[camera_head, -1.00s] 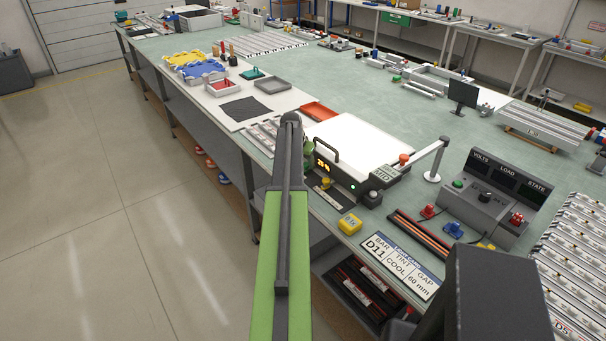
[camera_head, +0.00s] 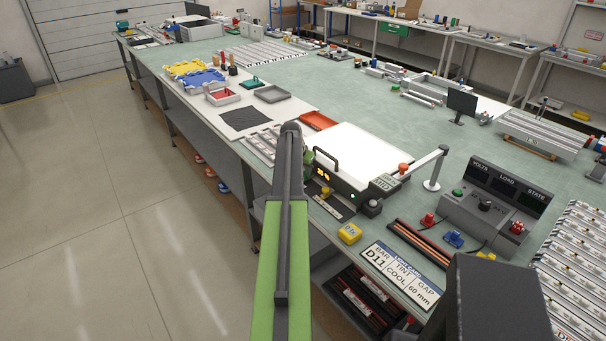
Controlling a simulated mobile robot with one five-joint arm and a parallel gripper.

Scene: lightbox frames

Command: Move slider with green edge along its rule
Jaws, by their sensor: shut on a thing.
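The lightbox (camera_head: 362,155) has a white top, a dark front with yellow lit digits and a black handle. A dark strip (camera_head: 335,207) lies at its front, near the bench edge, with a small yellow knob (camera_head: 326,192) at it. I cannot tell whether this strip is the rule. My green and dark arm reaches up from the bottom to a dark joint left of the lightbox. A small green patch shows just right of that joint; I cannot tell whether it is mine. My gripper is hidden behind my arm, and no slider with a green edge can be made out.
A yellow block (camera_head: 349,233) and a sign card (camera_head: 402,274) reading D11, COOL, 60 mm lie along the front edge. A meter console (camera_head: 492,200) stands right. A jointed grey stand (camera_head: 432,184) rises beside the lightbox. An orange tray (camera_head: 318,121) lies behind. Mid-bench is fairly clear.

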